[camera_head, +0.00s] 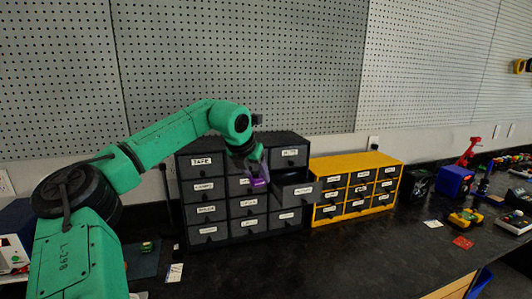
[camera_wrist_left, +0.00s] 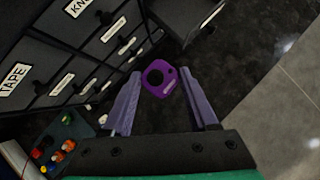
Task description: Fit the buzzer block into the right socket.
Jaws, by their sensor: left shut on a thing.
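A purple block (camera_wrist_left: 153,88) with a round hole and a small pale label, which looks like the buzzer block, sits between the fingertips of my left gripper (camera_wrist_left: 160,73) in the left wrist view. My left gripper is shut on it. In the head view the purple block (camera_head: 258,183) shows below my left gripper (camera_head: 250,172), in front of the dark drawer cabinet and above the counter. I cannot make out the right socket in either view. My right gripper is not in view.
The dark labelled drawer cabinet (camera_head: 208,213) stands close behind the gripper, with one drawer (camera_head: 295,190) pulled out beside it. A yellow drawer cabinet (camera_head: 316,163) stands to the right. A dark tray (camera_head: 148,266) with small parts lies left. Dark counter (camera_head: 370,250) in front is clear.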

